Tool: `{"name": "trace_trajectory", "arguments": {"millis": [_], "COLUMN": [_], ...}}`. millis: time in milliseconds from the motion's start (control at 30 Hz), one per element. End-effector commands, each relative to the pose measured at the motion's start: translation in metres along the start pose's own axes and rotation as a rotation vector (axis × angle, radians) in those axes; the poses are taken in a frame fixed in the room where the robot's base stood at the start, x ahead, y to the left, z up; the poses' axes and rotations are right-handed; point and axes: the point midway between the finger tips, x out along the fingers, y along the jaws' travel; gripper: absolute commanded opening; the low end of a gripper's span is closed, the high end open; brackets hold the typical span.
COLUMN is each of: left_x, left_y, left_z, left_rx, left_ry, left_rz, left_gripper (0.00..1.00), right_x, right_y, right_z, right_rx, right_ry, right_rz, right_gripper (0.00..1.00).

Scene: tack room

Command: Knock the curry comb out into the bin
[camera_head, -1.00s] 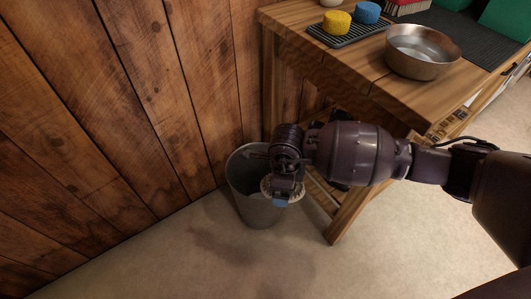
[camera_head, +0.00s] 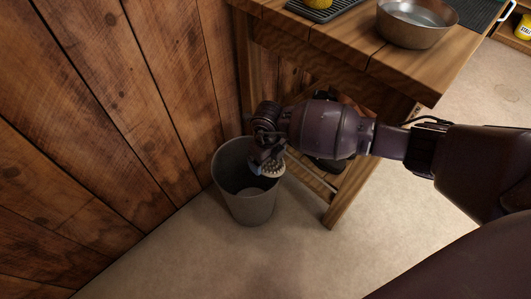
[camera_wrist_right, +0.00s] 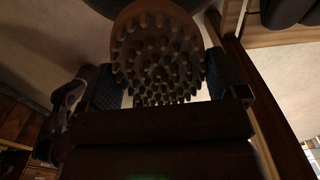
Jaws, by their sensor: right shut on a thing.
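The curry comb (camera_head: 272,172) is round and brown with many blunt teeth. My right gripper (camera_head: 263,160) is shut on it at the right part of the bin's rim in the head view. In the right wrist view the comb (camera_wrist_right: 158,55) sits between the two blue finger pads, its toothed face towards the camera. The grey bin (camera_head: 246,205) stands upright on the floor by the wooden wall. The comb and gripper hide part of its rim. I cannot tell whether the comb touches the rim. My left gripper is not in view.
A wooden workbench (camera_head: 345,60) stands behind and right of the bin, its near leg (camera_head: 343,205) close to it. A metal bowl (camera_head: 416,22) and a dark mat with a yellow sponge (camera_head: 320,3) are on top. The floor in front is clear.

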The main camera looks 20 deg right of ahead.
Motion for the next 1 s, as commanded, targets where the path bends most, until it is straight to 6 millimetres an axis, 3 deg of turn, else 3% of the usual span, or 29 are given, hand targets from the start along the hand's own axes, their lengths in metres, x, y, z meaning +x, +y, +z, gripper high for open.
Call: {"name": "trace_trajectory", "arguments": {"millis": [33, 100, 433, 1000], "left_x": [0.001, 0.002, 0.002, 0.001], "left_y": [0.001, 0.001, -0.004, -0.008], "left_z": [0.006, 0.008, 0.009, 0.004], "left_rx": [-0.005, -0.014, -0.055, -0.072], "left_ry": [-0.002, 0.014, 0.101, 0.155], "left_rz": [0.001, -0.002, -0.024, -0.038], "left_gripper": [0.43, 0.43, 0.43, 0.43], "right_x": [0.015, 0.025, 0.059, 0.067], "right_y": [0.001, 0.001, 0.001, 0.000], "right_z": [-0.004, -0.004, -0.003, 0.000], "right_rx": [0.000, 0.000, -0.002, -0.002], "right_ry": [0.010, 0.011, 0.009, -0.001], "right_rz": [0.004, 0.004, 0.003, -0.001], "right_gripper": [0.64, 0.64, 0.64, 0.64]}}
